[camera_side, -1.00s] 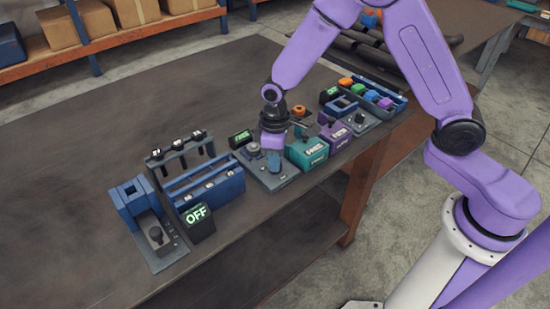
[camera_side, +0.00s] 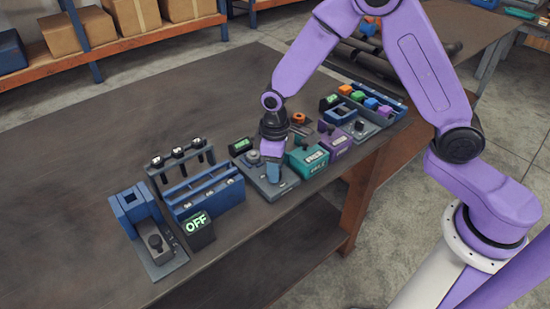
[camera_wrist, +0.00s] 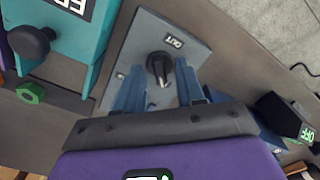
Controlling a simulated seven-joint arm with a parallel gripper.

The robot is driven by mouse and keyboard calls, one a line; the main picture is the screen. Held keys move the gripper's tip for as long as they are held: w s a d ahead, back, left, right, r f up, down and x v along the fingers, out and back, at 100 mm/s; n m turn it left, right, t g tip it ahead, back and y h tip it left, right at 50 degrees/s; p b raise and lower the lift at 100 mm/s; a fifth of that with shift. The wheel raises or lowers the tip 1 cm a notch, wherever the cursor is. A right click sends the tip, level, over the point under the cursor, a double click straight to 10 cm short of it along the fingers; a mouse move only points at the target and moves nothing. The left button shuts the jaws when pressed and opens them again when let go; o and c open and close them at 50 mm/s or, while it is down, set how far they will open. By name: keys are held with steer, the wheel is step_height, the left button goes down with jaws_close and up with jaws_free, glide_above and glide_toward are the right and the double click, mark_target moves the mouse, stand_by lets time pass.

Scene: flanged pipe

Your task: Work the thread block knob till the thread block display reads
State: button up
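My gripper (camera_side: 274,178) points down at a grey plate (camera_wrist: 190,25) that carries a black knob (camera_wrist: 160,66). In the wrist view, the blue fingers (camera_wrist: 159,84) stand on either side of the knob, close to it. I cannot tell whether they touch it. The knob has a pale pointer mark, and a label reading OUT (camera_wrist: 174,41) is beside it. In the side view, a small dark display with green text (camera_side: 240,146) stands behind the plate; its text is too small to read surely. The frames do not name which unit is the thread block.
Teal (camera_side: 308,160) and purple (camera_side: 334,142) boxes stand right of the plate. A blue rack (camera_side: 205,192) and a display reading OFF (camera_side: 197,224) stand left. A blue block fixture (camera_side: 138,205) is at far left. The back left of the table (camera_side: 120,130) is clear.

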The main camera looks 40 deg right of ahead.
step_height(320, 180, up, 18)
steer(key=shift+f, duration=0.25)
stand_by(0.5)
steer(key=s+d+f+n, duration=0.1)
steer(key=s+d, duration=0.2)
steer(key=s, duration=0.6)
steer(key=s+d+f+n, duration=0.1)
steer(key=s+d, duration=0.3)
steer(key=s, duration=0.5)
steer(key=s+d+n, duration=0.2)
steer(key=s+d, duration=0.1)
steer(key=s, duration=0.6)
steer(key=shift+d+f+n, duration=0.3)
steer(key=shift+d+f, duration=0.05)
steer(key=shift+f, duration=0.05)
stand_by(1.0)
